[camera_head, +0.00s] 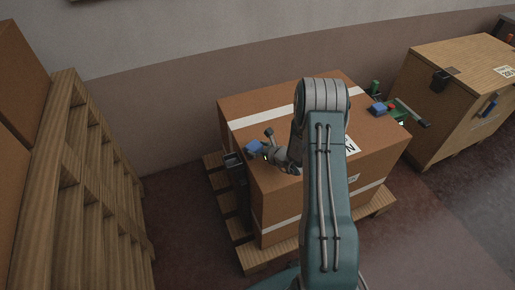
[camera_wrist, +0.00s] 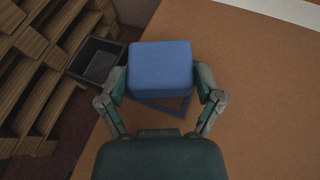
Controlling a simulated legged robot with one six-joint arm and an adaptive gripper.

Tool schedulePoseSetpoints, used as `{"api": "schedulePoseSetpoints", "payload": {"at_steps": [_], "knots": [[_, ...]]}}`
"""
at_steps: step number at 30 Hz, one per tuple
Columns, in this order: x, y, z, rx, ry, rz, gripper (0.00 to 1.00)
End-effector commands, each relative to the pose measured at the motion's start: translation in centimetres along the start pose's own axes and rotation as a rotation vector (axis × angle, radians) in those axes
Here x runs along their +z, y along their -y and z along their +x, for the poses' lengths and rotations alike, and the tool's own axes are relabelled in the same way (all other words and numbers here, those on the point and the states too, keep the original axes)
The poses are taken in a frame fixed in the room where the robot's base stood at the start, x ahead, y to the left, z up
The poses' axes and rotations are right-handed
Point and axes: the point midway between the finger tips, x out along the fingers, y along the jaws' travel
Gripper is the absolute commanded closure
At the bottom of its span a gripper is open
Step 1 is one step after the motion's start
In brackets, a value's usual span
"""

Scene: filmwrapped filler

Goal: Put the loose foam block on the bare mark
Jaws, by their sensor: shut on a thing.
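The blue foam block (camera_wrist: 160,68) sits between the two fingers of my gripper (camera_wrist: 161,86) in the wrist view. My gripper is shut on it. A blue square outline (camera_wrist: 168,109) on the carton top shows partly below the block; the block hides the rest. I cannot tell how far the block is above the surface. In the head view the block (camera_head: 254,147) is at the left part of the big brown carton (camera_head: 310,218), with my gripper (camera_head: 262,152) on it.
A black open bin (camera_wrist: 96,61) is beside the carton's left edge. The carton stands on a wooden pallet (camera_head: 246,256). A small blue item (camera_head: 377,108) and a green item (camera_head: 375,87) are at its far right. A wooden crate (camera_head: 455,98) stands right; slatted wood (camera_head: 88,200) stands left.

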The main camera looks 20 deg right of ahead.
Motion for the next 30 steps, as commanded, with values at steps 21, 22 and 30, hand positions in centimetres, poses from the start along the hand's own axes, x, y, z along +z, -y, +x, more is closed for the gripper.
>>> {"api": "schedulePoseSetpoints", "payload": {"at_steps": [21,22,30], "knots": [[0.1,0.0,-0.1,0.0,0.0,0.0,0.0],[0.1,0.0,-0.2,-0.001,0.0,0.0,0.0],[0.1,0.1,-4.8,-0.004,-0.001,0.002,0.0]]}}
